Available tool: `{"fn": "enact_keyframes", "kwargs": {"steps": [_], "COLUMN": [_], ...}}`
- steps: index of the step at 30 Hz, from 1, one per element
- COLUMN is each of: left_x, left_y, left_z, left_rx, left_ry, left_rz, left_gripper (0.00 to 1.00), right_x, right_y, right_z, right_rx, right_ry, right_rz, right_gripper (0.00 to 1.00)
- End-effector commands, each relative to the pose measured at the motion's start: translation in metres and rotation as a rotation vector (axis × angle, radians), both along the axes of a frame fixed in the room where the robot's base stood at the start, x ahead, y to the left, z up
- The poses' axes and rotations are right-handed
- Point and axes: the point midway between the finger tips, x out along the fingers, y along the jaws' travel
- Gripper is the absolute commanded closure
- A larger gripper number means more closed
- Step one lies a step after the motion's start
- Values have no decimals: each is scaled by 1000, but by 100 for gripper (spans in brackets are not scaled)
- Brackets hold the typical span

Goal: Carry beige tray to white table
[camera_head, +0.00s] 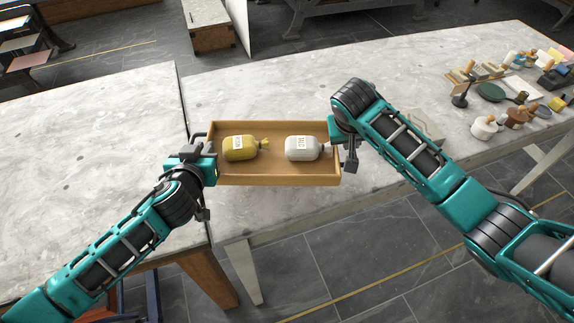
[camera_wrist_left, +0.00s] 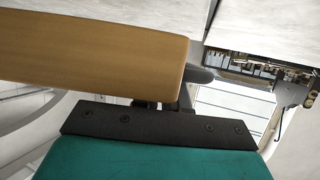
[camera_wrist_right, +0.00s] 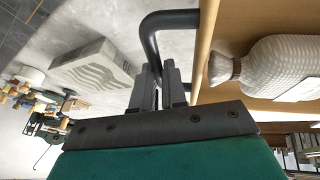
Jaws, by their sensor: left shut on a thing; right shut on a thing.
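The beige tray (camera_head: 275,181) is a shallow wooden box with dark handles, level in the head view. A yellow sack (camera_head: 240,155) and a white sack (camera_head: 303,155) lie in it. My left gripper (camera_head: 207,162) is shut at its left end, and the grip itself is mostly hidden. My right gripper (camera_head: 343,140) is shut on the dark handle (camera_wrist_right: 165,22) at the right end, as the right wrist view shows. The tray overlaps the front edge of the pale stone-topped white table (camera_head: 275,98). Its exact height above the top cannot be told.
Another pale stone-topped table (camera_head: 90,130) with wooden legs adjoins on the left. Bottles, tools and small items crowd the white table's right end. A pale patterned block (camera_wrist_right: 95,65) lies near my right gripper. The table top behind the tray is clear.

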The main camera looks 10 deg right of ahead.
Motion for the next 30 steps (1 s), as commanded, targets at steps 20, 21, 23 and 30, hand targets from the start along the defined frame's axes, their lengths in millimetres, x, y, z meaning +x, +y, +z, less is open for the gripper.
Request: {"fn": "enact_keyframes", "kwargs": {"steps": [20,21,23,30], "left_x": [1,1,1,1], "left_y": [0,0,0,0], "left_z": [-2,-3,-6,-18], "left_rx": [0,0,0,0], "left_ry": [-3,-3,-3,-3], "left_rz": [1,1,1,1], "left_gripper": [100,100,100,100], "right_x": [1,1,1,1], "right_y": [0,0,0,0], "right_z": [-2,-4,-6,-19], "right_rx": [-1,-1,-1,-1], "right_ry": [-2,-2,-2,-2], "right_rz": [-1,-1,-1,-1], "right_gripper": [100,100,100,100]}}
